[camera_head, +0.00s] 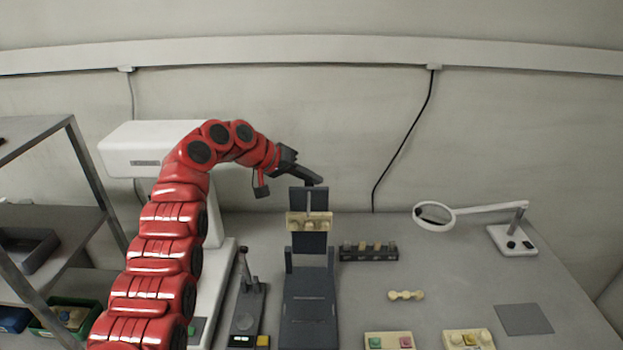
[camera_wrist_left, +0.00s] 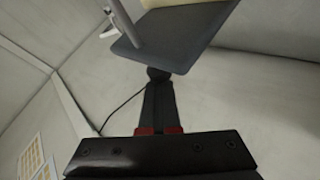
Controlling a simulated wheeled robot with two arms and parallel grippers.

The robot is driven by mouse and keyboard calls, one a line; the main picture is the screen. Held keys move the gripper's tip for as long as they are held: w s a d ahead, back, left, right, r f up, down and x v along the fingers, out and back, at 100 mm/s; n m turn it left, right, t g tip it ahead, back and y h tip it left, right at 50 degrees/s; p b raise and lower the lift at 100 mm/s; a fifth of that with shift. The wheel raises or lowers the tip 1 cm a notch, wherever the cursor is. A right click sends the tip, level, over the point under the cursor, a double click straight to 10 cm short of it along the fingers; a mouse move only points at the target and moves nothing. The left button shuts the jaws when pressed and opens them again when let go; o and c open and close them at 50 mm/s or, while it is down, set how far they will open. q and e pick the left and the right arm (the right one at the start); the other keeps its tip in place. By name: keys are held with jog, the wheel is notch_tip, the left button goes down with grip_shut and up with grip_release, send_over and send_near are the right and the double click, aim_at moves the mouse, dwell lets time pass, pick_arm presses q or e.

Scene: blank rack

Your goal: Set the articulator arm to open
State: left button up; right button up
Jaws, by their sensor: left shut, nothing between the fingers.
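The articulator (camera_head: 309,305) stands on the bench with its dark base toward me. Its upper arm (camera_head: 309,243) is raised upright and carries a beige dental cast (camera_head: 310,222) facing me. My left gripper (camera_head: 316,181) is shut and empty, with its fingertips at the top edge of the upper arm. In the left wrist view the closed fingertips (camera_wrist_left: 158,76) are just under a dark plate (camera_wrist_left: 180,45) of the articulator, with a grey rod on it. I cannot tell whether they touch it. My right gripper is not in view.
A dark rack (camera_head: 368,254) with small pieces stands right of the articulator. A magnifier lamp (camera_head: 437,226) is at the back right. A small device with a lever (camera_head: 247,310) stands close on the left. Beige blocks (camera_head: 388,341) lie at the front right. A metal shelf (camera_head: 50,215) is at far left.

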pick_arm(q)
jog(key=o, duration=0.5)
jog(key=shift+w+a+f, duration=0.25)
jog(key=shift+a+f, duration=0.15)
jog(key=shift+f, duration=0.35)
jog(key=shift+c, duration=0.2)
jog(key=o, duration=0.5)
jog(key=shift+s+r, duration=0.2)
jog(key=shift+r, duration=0.05)
jog(key=shift+c, duration=0.2)
jog(key=shift+d, duration=0.1)
jog(key=b+v, duration=0.3)
jog(key=v, duration=1.4)
jog(key=shift+r, duration=0.3)
